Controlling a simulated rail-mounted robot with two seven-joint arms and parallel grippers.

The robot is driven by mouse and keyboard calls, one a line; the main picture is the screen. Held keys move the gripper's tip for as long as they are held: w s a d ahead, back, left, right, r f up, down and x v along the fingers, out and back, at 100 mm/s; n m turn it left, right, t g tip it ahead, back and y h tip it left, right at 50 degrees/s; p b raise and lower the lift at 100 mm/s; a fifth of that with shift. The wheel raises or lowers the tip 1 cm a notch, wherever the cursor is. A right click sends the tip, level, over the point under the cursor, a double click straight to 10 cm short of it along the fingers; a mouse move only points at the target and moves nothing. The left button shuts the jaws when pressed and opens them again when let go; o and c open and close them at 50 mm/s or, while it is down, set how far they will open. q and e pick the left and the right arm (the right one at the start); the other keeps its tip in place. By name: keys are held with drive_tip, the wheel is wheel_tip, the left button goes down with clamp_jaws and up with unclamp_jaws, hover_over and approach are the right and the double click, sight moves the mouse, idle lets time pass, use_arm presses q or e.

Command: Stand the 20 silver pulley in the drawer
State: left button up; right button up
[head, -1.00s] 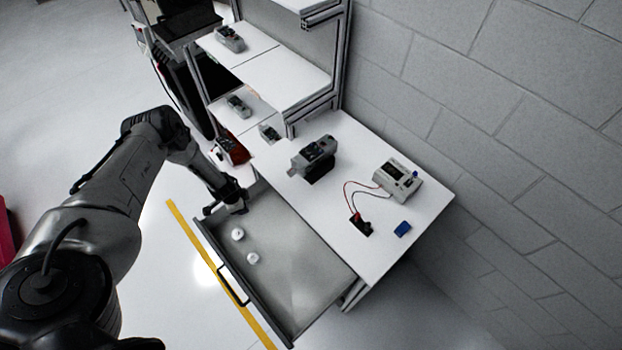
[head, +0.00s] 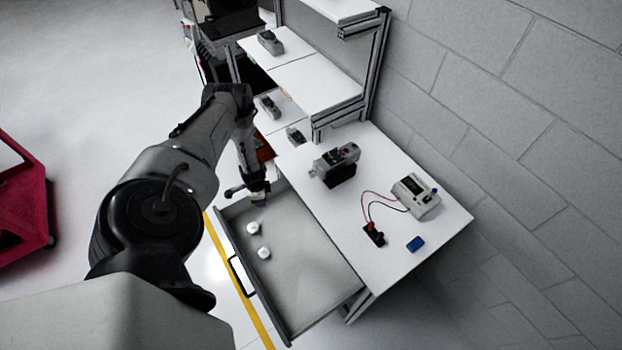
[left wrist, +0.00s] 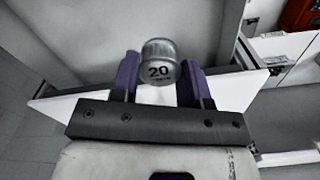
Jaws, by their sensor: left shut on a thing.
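The silver pulley (left wrist: 160,66), marked 20, is held between the two purple fingertips of my left gripper in the left wrist view. In the head view my left gripper (head: 258,192) is at the far left corner of the open grey drawer (head: 315,285); the held pulley cannot be made out there. Two small pale round pieces, one nearer the gripper (head: 252,228) and one a little farther along (head: 264,253), stand apart in the drawer's left part. My right gripper is not in view.
The drawer's middle and right floor is bare. The white bench top (head: 345,215) beside it holds a grey device on a dark stand (head: 337,165), a wired meter (head: 414,196) and a blue block (head: 414,244). Shelves (head: 315,75) rise behind.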

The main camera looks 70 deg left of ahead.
use_arm(q)
drive_tip(key=shift+d, duration=0.1)
drive_tip(key=s+d, duration=0.1)
drive_tip(key=d, duration=2.5)
drive_tip(key=shift+s, duration=0.25)
idle(0.9)
idle(0.5)
